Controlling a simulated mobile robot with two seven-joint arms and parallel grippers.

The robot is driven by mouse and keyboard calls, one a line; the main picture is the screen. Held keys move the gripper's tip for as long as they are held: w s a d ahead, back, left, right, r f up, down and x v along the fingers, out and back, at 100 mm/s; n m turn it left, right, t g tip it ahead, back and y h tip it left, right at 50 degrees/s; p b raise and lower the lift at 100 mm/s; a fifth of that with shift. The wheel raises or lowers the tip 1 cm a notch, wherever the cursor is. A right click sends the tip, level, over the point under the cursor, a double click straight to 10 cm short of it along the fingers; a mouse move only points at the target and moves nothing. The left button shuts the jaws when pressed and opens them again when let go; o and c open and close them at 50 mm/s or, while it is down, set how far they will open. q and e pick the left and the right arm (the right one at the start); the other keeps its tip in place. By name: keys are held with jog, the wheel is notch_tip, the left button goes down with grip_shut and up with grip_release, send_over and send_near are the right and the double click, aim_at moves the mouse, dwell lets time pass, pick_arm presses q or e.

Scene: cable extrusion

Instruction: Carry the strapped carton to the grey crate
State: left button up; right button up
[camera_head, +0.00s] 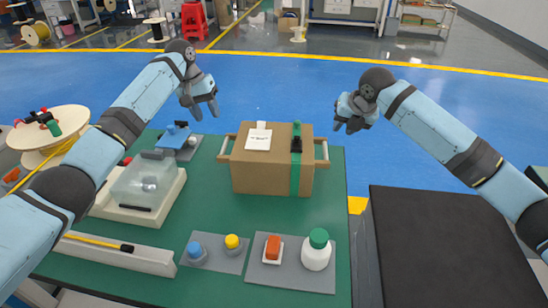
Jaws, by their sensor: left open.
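The brown carton (253,177) stands upright on the green table (215,217). My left gripper (206,110) is open and empty, above and behind the carton's left end. My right gripper (347,126) is also empty, with its fingers apart, behind and right of the right handle. Neither touches the carton. I cannot make out a grey crate.
A clear-lidded box (148,181) and a blue device (173,136) stand left of the carton. Grey button plates (297,279) lie in front. A wooden spool (52,130) is at the far left. A dark, bare surface (445,245) lies right of the table.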

aim_at(223, 147)
pick_arm(q)
jog(key=x, duration=1.3)
jog(key=shift+f, duration=0.3)
pick_arm(e)
jog(key=x, duration=1.3)
jog(key=shift+w+a+f, duration=0.15)
jog(key=shift+f, duration=0.1)
pick_arm(q)
jog(key=c, duration=0.5)
pick_arm(e)
jog(key=c, duration=0.5)
pick_arm(q)
grip_shut()
pick_arm(e)
grip_shut()
pick_arm(q)
jog(key=shift+r, duration=0.15)
pick_arm(e)
jog(key=shift+r, duration=0.1)
